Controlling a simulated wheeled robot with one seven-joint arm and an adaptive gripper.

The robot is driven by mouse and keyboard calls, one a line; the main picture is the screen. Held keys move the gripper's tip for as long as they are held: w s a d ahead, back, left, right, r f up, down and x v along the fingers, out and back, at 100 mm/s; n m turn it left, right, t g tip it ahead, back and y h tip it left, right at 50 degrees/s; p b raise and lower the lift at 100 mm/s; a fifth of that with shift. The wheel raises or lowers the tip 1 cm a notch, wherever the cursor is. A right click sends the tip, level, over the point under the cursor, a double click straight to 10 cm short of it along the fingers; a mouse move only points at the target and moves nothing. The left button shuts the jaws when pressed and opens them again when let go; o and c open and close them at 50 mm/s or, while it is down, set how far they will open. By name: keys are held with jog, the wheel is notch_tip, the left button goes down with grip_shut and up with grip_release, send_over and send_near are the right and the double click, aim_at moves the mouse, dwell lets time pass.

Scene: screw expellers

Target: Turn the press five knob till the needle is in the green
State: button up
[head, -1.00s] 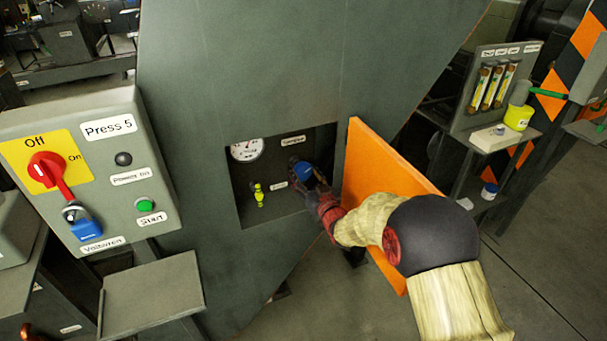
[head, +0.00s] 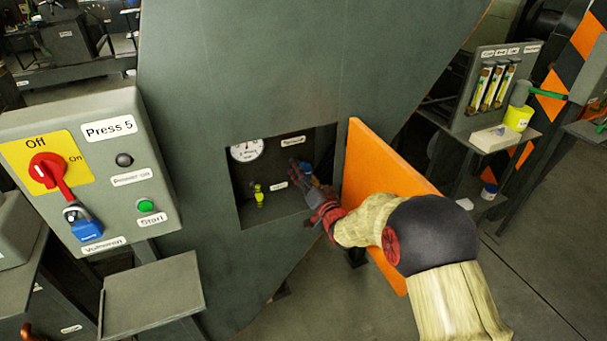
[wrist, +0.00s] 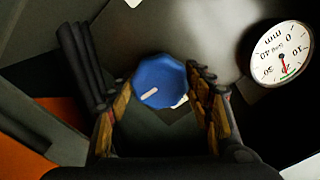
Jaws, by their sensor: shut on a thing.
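The blue faceted knob (wrist: 160,82) with a pale mark sits between my gripper's fingers in the wrist view. My gripper (wrist: 160,98) is shut on it, one finger on each side. In the head view, my gripper (head: 303,177) reaches into the recess of the press and partly hides the knob (head: 309,180). The round white gauge (head: 247,150) is at the recess's upper left. In the wrist view the gauge (wrist: 282,55) appears turned over; its needle points down, close to a small green mark. Whether it lies within the green is too small to tell.
The orange door (head: 375,165) stands open right of the recess, beside my arm. A small yellow-green valve (head: 259,195) is low in the recess. The Press 5 control box (head: 105,175) with a red switch is at left. A grey shelf (head: 152,295) juts out below it.

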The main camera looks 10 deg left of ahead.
dwell(0.4)
jog(key=o, duration=1.2)
jog(key=shift+c, duration=0.2)
jog(key=shift+s+d, duration=0.1)
jog(key=v, duration=1.1)
jog(key=shift+s+d, duration=0.15)
jog(key=shift+s, duration=0.2)
